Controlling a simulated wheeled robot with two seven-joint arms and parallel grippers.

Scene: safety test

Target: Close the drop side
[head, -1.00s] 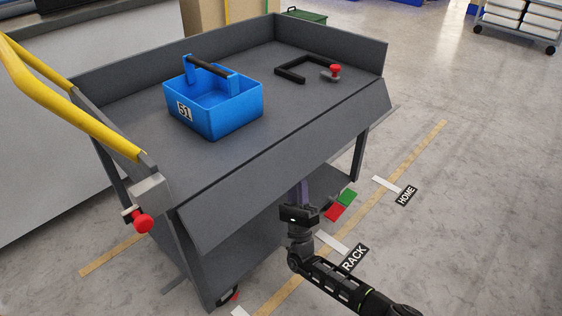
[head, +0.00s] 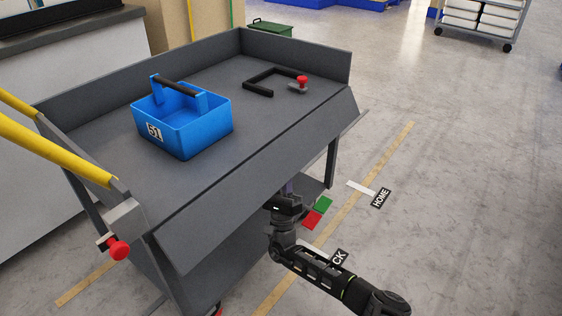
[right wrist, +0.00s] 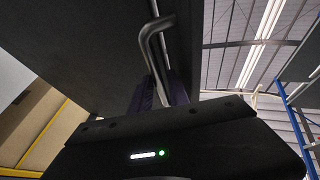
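The drop side (head: 265,180) is the long grey front panel of the cart (head: 190,75). It slopes outward and down from the deck edge. My right gripper (head: 287,188) is below its lower edge in the head view, with the fingers mostly hidden by the panel. In the right wrist view the purple fingers (right wrist: 156,95) point up beneath a dark panel, beside a bent grey bar (right wrist: 152,45). A red knob (head: 118,250) sits at the cart's near left corner. My left gripper is not in view.
A blue tote (head: 185,125) marked 51, a black frame (head: 268,80) and a red-topped piece (head: 302,82) stand on the deck. A yellow handle (head: 60,155) is at the left.

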